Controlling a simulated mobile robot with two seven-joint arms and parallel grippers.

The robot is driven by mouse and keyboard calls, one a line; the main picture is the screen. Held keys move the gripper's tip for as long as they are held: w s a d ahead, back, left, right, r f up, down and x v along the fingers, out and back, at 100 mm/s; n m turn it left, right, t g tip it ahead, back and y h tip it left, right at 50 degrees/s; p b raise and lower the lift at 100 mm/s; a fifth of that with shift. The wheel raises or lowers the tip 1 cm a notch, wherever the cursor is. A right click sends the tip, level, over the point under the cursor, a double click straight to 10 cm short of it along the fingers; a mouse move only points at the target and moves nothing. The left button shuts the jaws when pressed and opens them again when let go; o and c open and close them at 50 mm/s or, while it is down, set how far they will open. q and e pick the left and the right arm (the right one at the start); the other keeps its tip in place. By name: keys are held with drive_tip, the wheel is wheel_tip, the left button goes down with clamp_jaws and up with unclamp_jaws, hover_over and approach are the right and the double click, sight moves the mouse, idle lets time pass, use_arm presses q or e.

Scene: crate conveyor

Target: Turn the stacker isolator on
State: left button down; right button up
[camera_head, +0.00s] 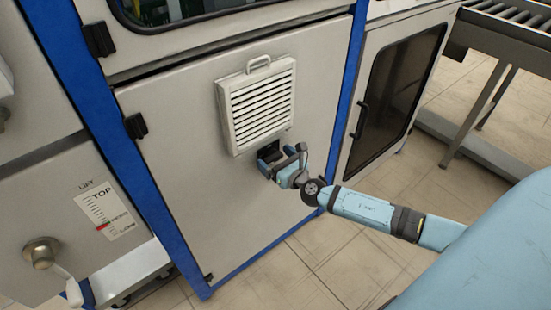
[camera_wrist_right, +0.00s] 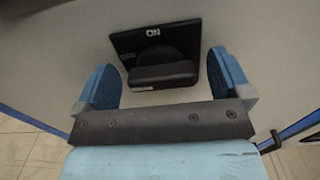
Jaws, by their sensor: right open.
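The stacker isolator (camera_head: 269,149) is a small black switch on the grey cabinet door, just below the louvred vent. My right gripper (camera_head: 281,161) is open at the switch. In the right wrist view its blue fingers stand either side of the handle, with gaps visible, so the right gripper (camera_wrist_right: 162,80) holds nothing. My left gripper is out of view.
The louvred vent (camera_head: 258,102) with a top handle protrudes just above the gripper. Blue frame posts (camera_head: 110,150) flank the door. A lift crank (camera_head: 45,255) is at lower left, and a roller conveyor (camera_head: 510,22) at upper right. Tiled floor (camera_head: 270,290) is open in front.

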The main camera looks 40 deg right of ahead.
drive_tip(key=shift+w, duration=0.1)
drive_tip(key=c, duration=0.9)
drive_tip(key=shift+c, duration=0.2)
